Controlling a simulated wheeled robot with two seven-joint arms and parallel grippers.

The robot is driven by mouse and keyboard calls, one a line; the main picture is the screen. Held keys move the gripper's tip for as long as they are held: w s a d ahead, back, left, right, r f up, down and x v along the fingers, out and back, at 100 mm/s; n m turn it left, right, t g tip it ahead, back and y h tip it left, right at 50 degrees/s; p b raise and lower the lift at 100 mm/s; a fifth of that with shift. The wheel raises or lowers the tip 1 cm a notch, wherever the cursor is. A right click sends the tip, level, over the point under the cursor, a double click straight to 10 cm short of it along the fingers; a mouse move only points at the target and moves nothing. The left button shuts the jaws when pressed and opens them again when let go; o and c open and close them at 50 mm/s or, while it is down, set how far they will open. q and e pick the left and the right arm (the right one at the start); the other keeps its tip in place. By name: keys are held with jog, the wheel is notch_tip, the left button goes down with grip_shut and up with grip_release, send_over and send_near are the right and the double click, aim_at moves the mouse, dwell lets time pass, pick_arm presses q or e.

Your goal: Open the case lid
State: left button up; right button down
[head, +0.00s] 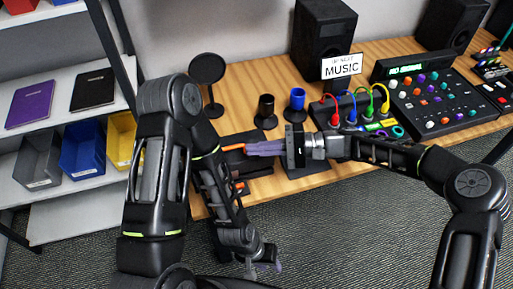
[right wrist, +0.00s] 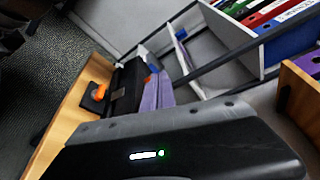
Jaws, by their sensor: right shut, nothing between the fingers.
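The black case (head: 262,167) lies at the left front of the wooden table, partly hidden behind my left arm and my right gripper. It also shows in the right wrist view (right wrist: 125,88). An orange part (head: 240,187) is at its front edge. Another orange piece (head: 233,148) is at the purple fingertips of my right gripper (head: 250,148); I cannot tell whether they touch. That gripper reaches left over the case with its fingers shut and empty. My left gripper (head: 264,264) hangs low in front of the table, away from the case; its finger opening is unclear.
Black and blue cups (head: 297,106), a speaker (head: 318,40), a MUSIC sign (head: 342,66), coloured cables (head: 353,108) and a mixer (head: 440,95) stand on the table. A shelf with bins (head: 82,148) is at the left. The floor in front is clear.

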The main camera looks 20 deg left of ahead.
jog(key=shift+d, duration=0.1)
dwell(0.7)
